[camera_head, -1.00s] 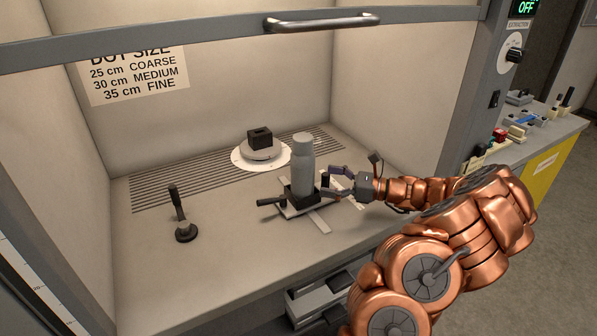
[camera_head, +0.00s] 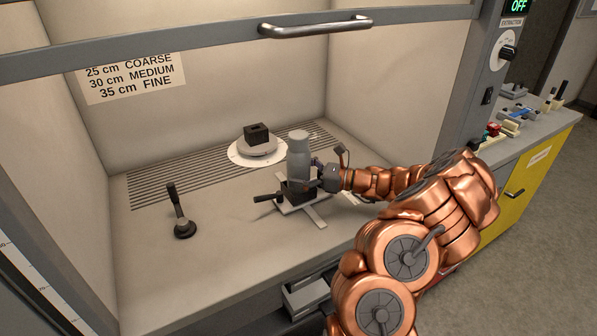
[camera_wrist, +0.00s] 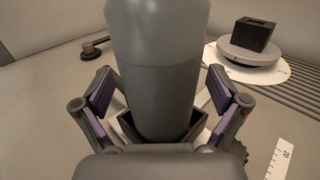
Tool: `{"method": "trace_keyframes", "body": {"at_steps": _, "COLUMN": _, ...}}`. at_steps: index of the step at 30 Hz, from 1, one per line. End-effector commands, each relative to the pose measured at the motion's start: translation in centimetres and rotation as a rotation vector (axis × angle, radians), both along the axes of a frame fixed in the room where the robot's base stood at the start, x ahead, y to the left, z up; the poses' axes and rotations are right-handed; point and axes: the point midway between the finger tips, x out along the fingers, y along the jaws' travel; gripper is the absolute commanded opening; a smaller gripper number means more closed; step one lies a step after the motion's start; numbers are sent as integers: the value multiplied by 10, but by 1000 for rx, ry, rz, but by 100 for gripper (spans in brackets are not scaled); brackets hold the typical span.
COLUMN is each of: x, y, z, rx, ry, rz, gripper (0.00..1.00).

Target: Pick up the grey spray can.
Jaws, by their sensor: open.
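The grey spray can (camera_head: 299,152) stands upright in a dark square holder (camera_head: 297,190) on a cross-shaped base inside the booth. It also fills the middle of the wrist view (camera_wrist: 155,75), where its top is cut off. My gripper (camera_head: 318,172) is at the can's right side in the head view, low on the can. In the wrist view my gripper (camera_wrist: 160,90) is open, with one finger on each side of the can. Gaps show between the fingers and the can's sides.
A black block (camera_head: 256,133) sits on a round turntable (camera_head: 257,147) behind the can. A black lever (camera_head: 179,212) stands at the left on the booth floor. The booth's sash bar (camera_head: 315,27) crosses above.

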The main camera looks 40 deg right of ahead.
Motion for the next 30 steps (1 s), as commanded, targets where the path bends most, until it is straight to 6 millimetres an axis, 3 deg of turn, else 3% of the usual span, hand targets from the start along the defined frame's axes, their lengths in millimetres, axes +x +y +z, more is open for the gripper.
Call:
{"method": "trace_keyframes", "body": {"at_steps": 2, "x": 0, "y": 0, "z": 0, "rx": 0, "ry": 0, "rz": 0, "gripper": 92}}
{"method": "trace_keyframes", "body": {"at_steps": 24, "x": 0, "y": 0, "z": 0, "rx": 1, "ry": 1, "rz": 1, "gripper": 15}}
{"method": "trace_keyframes", "body": {"at_steps": 30, "x": 0, "y": 0, "z": 0, "rx": 1, "ry": 1, "rz": 1, "gripper": 14}}
